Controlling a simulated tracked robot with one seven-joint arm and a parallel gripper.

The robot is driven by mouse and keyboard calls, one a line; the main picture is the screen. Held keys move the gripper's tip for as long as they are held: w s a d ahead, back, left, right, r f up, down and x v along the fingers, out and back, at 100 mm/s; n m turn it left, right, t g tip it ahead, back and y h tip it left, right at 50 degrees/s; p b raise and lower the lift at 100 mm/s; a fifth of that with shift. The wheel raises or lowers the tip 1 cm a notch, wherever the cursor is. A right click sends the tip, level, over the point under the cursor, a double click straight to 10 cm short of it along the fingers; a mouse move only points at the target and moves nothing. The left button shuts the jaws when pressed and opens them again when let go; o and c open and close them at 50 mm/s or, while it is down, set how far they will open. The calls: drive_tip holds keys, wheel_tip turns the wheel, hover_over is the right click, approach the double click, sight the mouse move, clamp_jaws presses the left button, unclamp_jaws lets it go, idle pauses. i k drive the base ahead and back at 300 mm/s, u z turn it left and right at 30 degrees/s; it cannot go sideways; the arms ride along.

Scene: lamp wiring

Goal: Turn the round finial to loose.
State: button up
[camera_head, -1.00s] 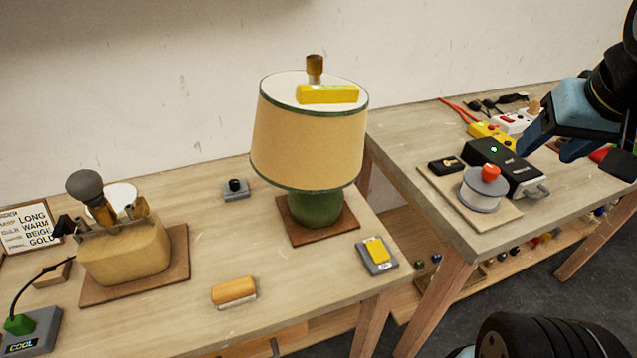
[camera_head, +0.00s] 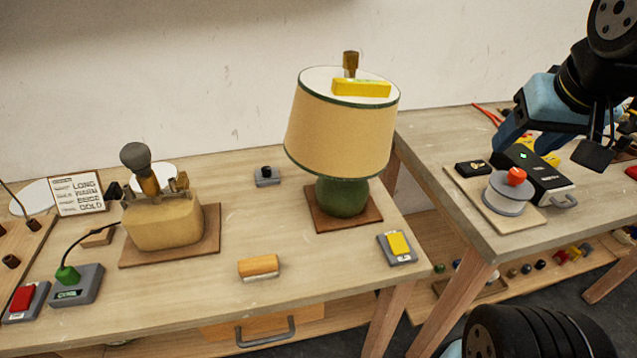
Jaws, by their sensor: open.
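A table lamp with a beige shade (camera_head: 340,130) and a green base (camera_head: 342,196) stands on a brown board. A brown, cylinder-like finial (camera_head: 350,64) stands upright on top of the shade, behind a yellow bar (camera_head: 361,88). A tan lamp base (camera_head: 163,226) at the left carries a brown stem with a round dark grey knob (camera_head: 135,156); I cannot tell whether this knob is the round finial. My gripper (camera_head: 552,143) is at the upper right, open and empty, above the right table and well apart from both lamps.
A black box (camera_head: 532,172) and a spool with a red top (camera_head: 510,192) sit on the right table. An orange-handled block (camera_head: 260,267) and a grey plate with a yellow switch (camera_head: 397,247) lie near the left table's front edge.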

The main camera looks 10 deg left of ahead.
sight(350, 58)
drive_tip(key=u, duration=0.55)
drive_tip(key=k, duration=0.9)
drive_tip(key=u, duration=0.2)
drive_tip(key=i, duration=1)
drive_tip(key=z, duration=0.05)
